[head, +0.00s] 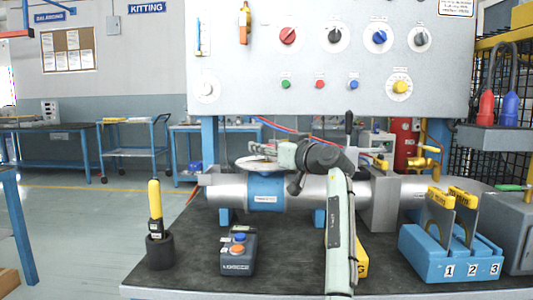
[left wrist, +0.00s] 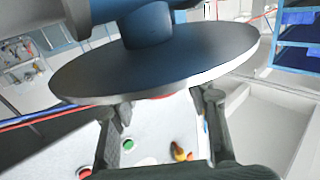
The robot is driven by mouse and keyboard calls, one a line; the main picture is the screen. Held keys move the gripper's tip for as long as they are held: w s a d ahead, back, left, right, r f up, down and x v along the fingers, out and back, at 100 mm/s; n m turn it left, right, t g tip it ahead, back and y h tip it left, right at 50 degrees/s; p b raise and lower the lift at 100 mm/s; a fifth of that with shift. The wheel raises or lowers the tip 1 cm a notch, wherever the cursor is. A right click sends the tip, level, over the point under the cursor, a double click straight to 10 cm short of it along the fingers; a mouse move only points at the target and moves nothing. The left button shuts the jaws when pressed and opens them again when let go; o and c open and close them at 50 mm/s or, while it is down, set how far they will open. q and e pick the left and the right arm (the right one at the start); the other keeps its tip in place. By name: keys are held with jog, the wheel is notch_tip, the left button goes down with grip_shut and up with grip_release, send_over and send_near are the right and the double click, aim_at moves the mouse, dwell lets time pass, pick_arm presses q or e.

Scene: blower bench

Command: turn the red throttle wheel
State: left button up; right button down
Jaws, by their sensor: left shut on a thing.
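The throttle wheel (head: 258,164) is a flat pale grey disc above the silver blower tube, left of centre in the head view. In the left wrist view, the wheel (left wrist: 165,62) is a large grey disc with a bluish hub above it. Only a small red patch shows below its rim, and I cannot tell what that belongs to. My left gripper (head: 278,155) is at the wheel's right side, shut on its rim. Its two dark fingers (left wrist: 160,112) reach the near edge in the wrist view; the exact contact is partly hidden. My right gripper is not in view.
The blower tube (head: 330,190) lies across the dark bench (head: 200,275). A control box (head: 238,255) and a holder with a yellow-topped tool (head: 160,252) stand in front. A blue numbered rack (head: 440,258) is at right. The knob panel (head: 330,75) rises behind.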

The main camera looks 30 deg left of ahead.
pick_arm(q)
jog(key=shift+f+n+g+y+b, duration=0.1)
jog(key=shift+n+g+y+b, duration=0.25)
jog(key=shift+n+g, duration=0.5)
jog(key=shift+g, duration=0.65)
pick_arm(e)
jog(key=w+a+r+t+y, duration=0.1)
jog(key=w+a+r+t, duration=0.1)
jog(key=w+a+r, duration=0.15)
pick_arm(q)
jog(key=shift+n+g, duration=0.4)
jog(key=shift+n, duration=0.05)
jog(key=shift+n+g+y, duration=0.25)
jog(key=shift+n+g, duration=0.05)
jog(key=shift+g, duration=0.2)
jog(key=n+g+p, duration=0.1)
jog(key=g, duration=0.1)
jog(key=shift+n+g, duration=0.7)
jog(key=shift+g, duration=0.2)
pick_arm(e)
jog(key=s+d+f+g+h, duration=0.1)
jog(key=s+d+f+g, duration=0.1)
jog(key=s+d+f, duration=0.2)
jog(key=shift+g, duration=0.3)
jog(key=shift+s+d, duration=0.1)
